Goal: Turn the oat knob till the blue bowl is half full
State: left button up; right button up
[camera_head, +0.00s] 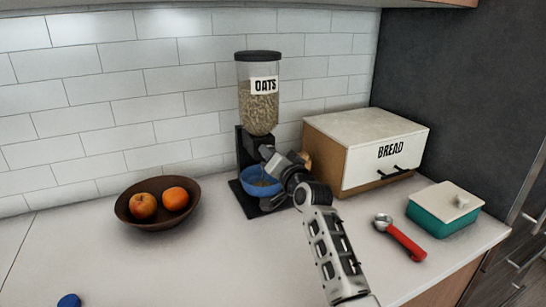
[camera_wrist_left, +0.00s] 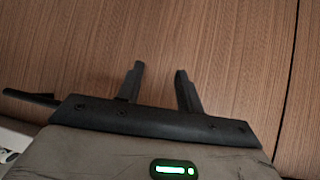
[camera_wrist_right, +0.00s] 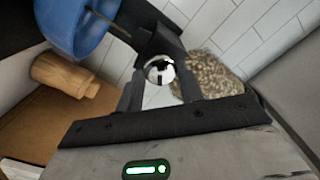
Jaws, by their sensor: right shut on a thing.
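The oat dispenser has a clear hopper (camera_head: 259,105) labelled OATS, with oats in it, on a black stand (camera_head: 245,150). The blue bowl (camera_head: 250,187) stands upright on the stand's base under the spout. The bowl also shows in the right wrist view (camera_wrist_right: 75,28). My right gripper (camera_head: 267,153) is at the dispenser's front, shut on the oat knob (camera_wrist_right: 158,70), a shiny round part between its fingers. My left gripper (camera_wrist_left: 160,80) is open and empty before wood-grain panels.
A brown bowl (camera_head: 155,222) with two fruits stands left. The bread box (camera_head: 345,125) stands right, with a teal lidded container (camera_head: 440,217) and a red-handled scoop (camera_head: 405,240) before it. A wooden cylinder (camera_wrist_right: 62,74) is beside the dispenser. The front-left counter is mostly clear.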

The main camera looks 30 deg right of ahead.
jog(key=shift+f+m, duration=0.1)
jog(key=shift+m, duration=0.5)
jog(key=o, duration=1)
jog(key=s+a+b, duration=0.1)
jog(key=s+b, duration=0.1)
jog(key=s, duration=1.4)
